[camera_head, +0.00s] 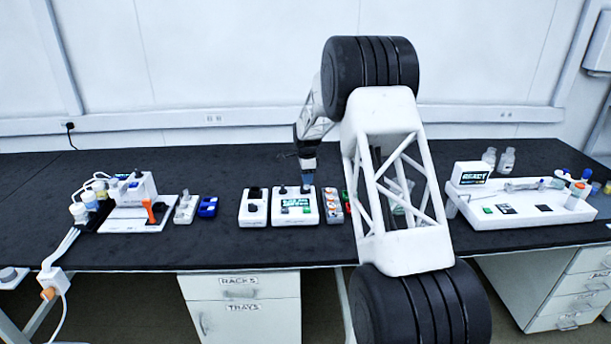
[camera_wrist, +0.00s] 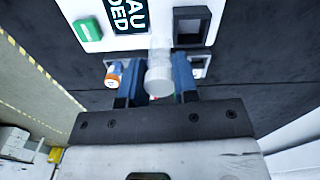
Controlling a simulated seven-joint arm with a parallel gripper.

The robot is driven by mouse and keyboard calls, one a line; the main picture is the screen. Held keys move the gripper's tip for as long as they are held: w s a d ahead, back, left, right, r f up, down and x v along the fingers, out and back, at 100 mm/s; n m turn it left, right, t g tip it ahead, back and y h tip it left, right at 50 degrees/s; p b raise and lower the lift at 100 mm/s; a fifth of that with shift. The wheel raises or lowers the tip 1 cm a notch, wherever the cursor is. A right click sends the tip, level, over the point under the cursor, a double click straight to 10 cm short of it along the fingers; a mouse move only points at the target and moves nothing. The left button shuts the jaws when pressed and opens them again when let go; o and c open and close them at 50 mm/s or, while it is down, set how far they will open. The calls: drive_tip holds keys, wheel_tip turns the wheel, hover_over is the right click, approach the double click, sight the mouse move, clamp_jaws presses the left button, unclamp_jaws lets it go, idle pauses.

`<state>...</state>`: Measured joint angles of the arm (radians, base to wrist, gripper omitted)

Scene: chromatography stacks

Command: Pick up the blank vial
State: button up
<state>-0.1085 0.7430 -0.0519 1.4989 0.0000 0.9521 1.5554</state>
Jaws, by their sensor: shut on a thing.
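A clear, whitish vial (camera_wrist: 158,68) stands between the two blue fingers of my gripper (camera_wrist: 157,82) in the wrist view. The fingers are shut on its sides. In the head view my gripper (camera_head: 307,187) points down at the white device with a dark display (camera_head: 296,215), and the vial is too small to make out there. I cannot tell whether the vial's base is still seated in anything.
An orange-and-white vial (camera_wrist: 113,75) stands just left of my left finger. The device (camera_wrist: 152,38) has a green button (camera_wrist: 88,30) and a dark square socket (camera_wrist: 191,25). A rack with several slots (camera_head: 333,205) sits right of the device.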

drive_tip(key=s+d+r, duration=0.1)
drive_tip(key=s, duration=1.1)
drive_tip(key=shift+d, duration=0.15)
drive_tip(key=shift+r, duration=0.1)
idle(0.5)
drive_tip(key=w+d+f+m, duration=0.1)
drive_tip(key=w+d, duration=0.3)
drive_tip(key=w, duration=0.5)
drive_tip(key=w+d+f+m, duration=0.1)
drive_tip(key=w+d+m, duration=0.2)
drive_tip(key=w, duration=0.7)
drive_tip(key=shift+d, duration=0.45)
drive_tip(key=shift+w+f, duration=0.1)
drive_tip(key=shift+f, duration=0.15)
drive_tip(key=shift+f, duration=1.95)
drive_tip(key=shift+f, duration=1.45)
